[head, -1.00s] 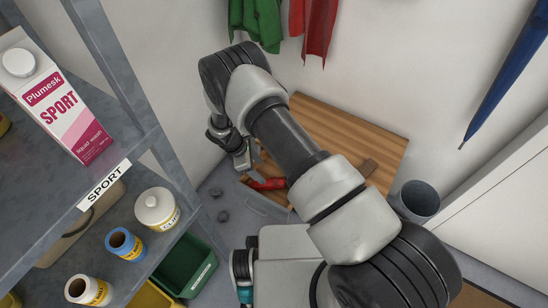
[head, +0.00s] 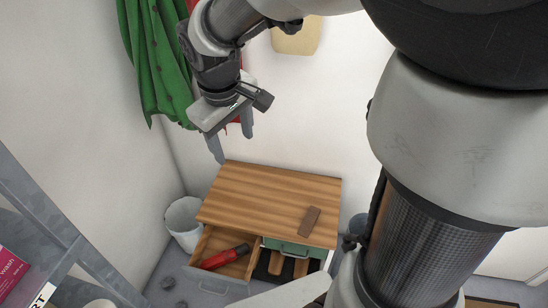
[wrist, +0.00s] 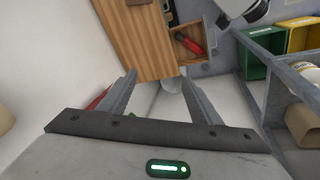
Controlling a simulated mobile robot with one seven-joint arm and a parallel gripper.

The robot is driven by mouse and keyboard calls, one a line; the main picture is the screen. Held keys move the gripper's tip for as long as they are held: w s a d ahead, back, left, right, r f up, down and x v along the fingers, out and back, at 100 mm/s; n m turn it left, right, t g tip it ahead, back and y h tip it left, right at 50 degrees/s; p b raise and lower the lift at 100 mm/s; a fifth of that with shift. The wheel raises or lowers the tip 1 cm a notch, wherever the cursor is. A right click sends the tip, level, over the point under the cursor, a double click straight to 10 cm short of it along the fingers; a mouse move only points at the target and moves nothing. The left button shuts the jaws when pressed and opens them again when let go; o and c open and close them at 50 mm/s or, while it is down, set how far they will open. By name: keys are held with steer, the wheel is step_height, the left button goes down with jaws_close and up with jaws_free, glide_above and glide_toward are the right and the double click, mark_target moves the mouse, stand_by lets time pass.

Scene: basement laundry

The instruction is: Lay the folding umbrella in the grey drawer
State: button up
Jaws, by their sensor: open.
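The folding umbrella (head: 222,258) is red with a dark end. It lies inside the pulled-out grey drawer (head: 212,283) at the left of the wooden-topped cabinet, slanting across it. It also shows in the wrist view (wrist: 189,44). My gripper (head: 232,143) is open and empty, high above the cabinet's back left, well apart from the umbrella. Its two fingers (wrist: 160,76) stand apart with nothing between them in the wrist view.
A brown block (head: 310,220) lies on the cabinet top (head: 265,192). A green drawer front (head: 300,253) is at the right, above dark and tan items. A white bin (head: 184,222) stands left. Green cloth (head: 160,60) hangs near my gripper. A metal shelf (head: 45,205) is at lower left.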

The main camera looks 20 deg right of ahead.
steer(key=s+d+r+m+t, duration=0.1)
steer(key=s+d+r+m, duration=0.1)
steer(key=s, duration=0.5)
steer(key=s+d+r+m+t+y, duration=0.1)
steer(key=s+d+r+m, duration=0.1)
steer(key=s, duration=0.6)
step_height(320, 180, up, 2)
steer(key=shift+s+r+m+t, duration=0.15)
steer(key=shift+s+m+t, duration=0.15)
steer(key=shift+m, duration=0.6)
